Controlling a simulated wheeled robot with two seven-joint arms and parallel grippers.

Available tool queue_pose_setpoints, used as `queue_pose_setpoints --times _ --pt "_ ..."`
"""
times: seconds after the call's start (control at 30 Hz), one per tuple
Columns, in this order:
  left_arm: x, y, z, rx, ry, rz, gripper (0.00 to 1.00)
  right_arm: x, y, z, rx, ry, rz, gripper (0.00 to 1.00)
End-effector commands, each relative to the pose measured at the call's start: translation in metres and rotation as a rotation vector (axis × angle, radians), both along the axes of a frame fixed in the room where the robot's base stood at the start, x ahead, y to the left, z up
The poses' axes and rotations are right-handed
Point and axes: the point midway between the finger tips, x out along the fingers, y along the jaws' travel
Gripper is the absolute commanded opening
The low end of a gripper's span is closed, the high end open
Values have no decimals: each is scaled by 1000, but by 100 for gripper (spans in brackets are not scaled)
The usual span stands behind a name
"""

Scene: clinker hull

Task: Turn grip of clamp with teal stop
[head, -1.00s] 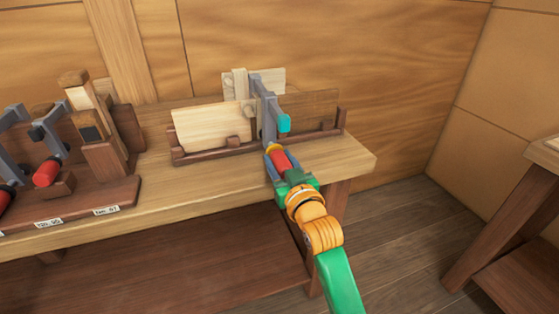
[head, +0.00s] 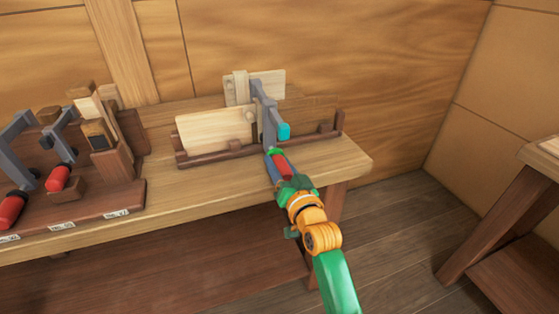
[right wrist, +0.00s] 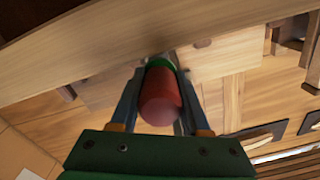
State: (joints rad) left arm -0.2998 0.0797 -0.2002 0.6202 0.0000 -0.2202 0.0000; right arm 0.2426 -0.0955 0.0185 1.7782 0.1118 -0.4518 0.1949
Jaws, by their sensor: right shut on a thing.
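The clamp (head: 262,108) with the teal stop (head: 283,131) stands on the bench against the pale boards in a dark wooden holder. Its red grip (head: 283,165) points down toward the front edge of the bench. My right gripper (head: 280,166) is shut on that red grip. In the right wrist view the red grip (right wrist: 161,98) lies between the two fingers, with a green band at its far end. My left gripper is not in view.
At the left, a rack (head: 100,205) holds two more grey clamps with red grips (head: 57,178) and some wooden blocks. Pale boards (head: 215,131) stand behind the clamp. Another table (head: 530,195) stands at the right, with open floor between.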

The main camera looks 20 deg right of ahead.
Motion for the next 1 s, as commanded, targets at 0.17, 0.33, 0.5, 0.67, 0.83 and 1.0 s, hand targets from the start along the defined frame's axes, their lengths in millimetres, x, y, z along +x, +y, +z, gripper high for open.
queue_pose_setpoints --times 0.17,0.33,0.5,0.67,0.83,1.0 --pt "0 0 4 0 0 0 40 0 0 0 43 2 2 0" --pt "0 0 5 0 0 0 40 0 0 0 59 3 3 0" --pt "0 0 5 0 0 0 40 0 0 -1 59 3 3 0" --pt "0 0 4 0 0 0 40 0 0 -1 58 3 3 52" --pt "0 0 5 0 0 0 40 0 0 0 58 2 4 76" --pt "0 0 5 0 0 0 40 0 0 0 57 2 4 76"
